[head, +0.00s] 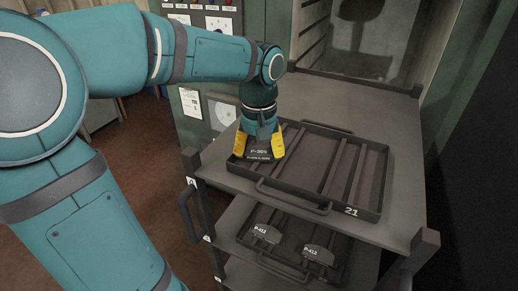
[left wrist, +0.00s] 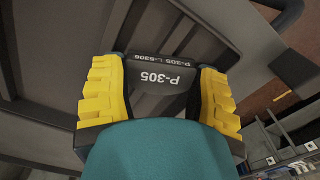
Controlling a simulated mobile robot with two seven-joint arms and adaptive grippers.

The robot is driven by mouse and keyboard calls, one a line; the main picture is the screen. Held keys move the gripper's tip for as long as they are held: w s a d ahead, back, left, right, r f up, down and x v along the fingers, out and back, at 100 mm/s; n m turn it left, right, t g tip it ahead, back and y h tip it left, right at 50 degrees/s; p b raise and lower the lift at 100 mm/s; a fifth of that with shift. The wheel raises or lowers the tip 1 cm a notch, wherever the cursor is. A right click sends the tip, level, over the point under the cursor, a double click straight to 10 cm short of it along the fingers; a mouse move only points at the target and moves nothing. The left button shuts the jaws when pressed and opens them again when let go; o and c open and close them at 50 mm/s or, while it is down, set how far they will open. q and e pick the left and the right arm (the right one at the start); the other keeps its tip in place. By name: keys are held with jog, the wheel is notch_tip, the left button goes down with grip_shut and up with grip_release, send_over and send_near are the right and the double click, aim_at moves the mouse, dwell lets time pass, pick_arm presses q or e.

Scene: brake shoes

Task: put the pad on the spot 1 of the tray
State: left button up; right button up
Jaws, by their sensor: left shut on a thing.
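The dark pad (head: 261,153) carries white lettering that reads P-305 in the left wrist view (left wrist: 163,78). My left gripper (head: 260,145), with yellow fingers, is shut on the pad, with one finger on each side of it. The gripper points down over the left end of the dark tray (head: 350,211), which has raised ribs, handles and the number 21 on its front right corner. I cannot tell whether the pad touches the tray floor. The slots to the right of the pad look empty. My right gripper is not in view.
The tray lies on the upper shelf (head: 399,225) of a rack with corner posts. A lower tray holds two pads marked P-412 (head: 267,233) (head: 318,255). An open cabinet (head: 355,45) stands behind. A panel with buttons and posted sheets is at the back left.

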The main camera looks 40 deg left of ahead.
aim_at(259, 152)
pick_arm(q)
jog(key=o, duration=1.2)
notch_tip(259, 152, up, 12)
jog(key=p, duration=0.1)
jog(key=shift+p, duration=0.3)
jog(key=shift+s, duration=0.1)
